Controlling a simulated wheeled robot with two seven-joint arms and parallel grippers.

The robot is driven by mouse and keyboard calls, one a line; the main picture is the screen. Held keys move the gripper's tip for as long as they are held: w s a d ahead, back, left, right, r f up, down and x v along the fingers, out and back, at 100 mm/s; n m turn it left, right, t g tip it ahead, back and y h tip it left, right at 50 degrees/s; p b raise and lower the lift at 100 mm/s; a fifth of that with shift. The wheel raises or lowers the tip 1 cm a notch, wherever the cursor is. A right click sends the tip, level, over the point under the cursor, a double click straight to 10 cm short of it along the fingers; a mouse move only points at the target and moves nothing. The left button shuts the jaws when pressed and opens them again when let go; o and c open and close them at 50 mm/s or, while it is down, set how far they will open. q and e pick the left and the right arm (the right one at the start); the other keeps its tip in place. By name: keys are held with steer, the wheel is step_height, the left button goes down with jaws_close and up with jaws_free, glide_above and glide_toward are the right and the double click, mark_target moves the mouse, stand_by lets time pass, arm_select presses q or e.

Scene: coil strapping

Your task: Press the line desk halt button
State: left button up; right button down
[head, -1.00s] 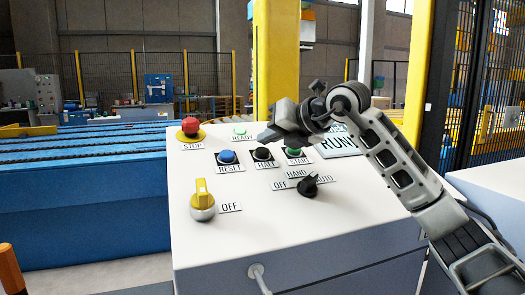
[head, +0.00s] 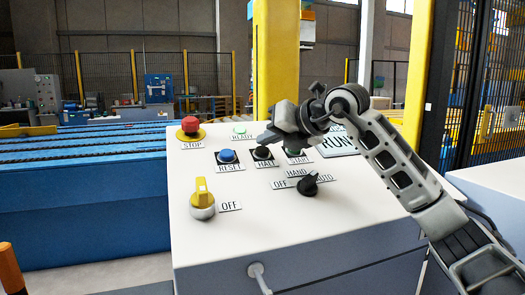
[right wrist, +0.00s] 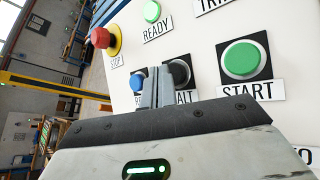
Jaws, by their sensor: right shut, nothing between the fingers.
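The black halt button (head: 262,153) is on the white desk panel, above its HALT label. It also shows in the right wrist view (right wrist: 181,72), where my fingers partly cover it and its label. My right gripper (head: 264,139) is shut and empty, just above and behind the halt button in the head view. In the right wrist view its closed fingertips (right wrist: 157,72) lie between the blue reset button (right wrist: 138,82) and the halt button. I cannot tell whether the tips touch anything. My left gripper is not in view.
Close by are the green start button (right wrist: 242,59), the green ready lamp (right wrist: 152,11) and the red stop mushroom (head: 190,124). A black hand/auto selector (head: 309,185) and a yellow switch (head: 202,195) sit nearer the front. The panel's front part is clear.

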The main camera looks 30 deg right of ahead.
steer(key=shift+w+f, duration=0.25)
steer(key=shift+f, duration=0.45)
stand_by(0.9)
steer(key=shift+r, duration=0.1)
steer(key=shift+s+r+p, duration=0.3)
steer(key=shift+r, duration=0.5)
steer(key=r+p, duration=0.1)
steer(key=s+r+p, duration=0.1)
steer(key=r, duration=0.1)
steer(key=s+r+p, duration=0.1)
steer(key=shift+a+r, duration=0.25)
steer(key=shift+r, duration=0.1)
stand_by(0.7)
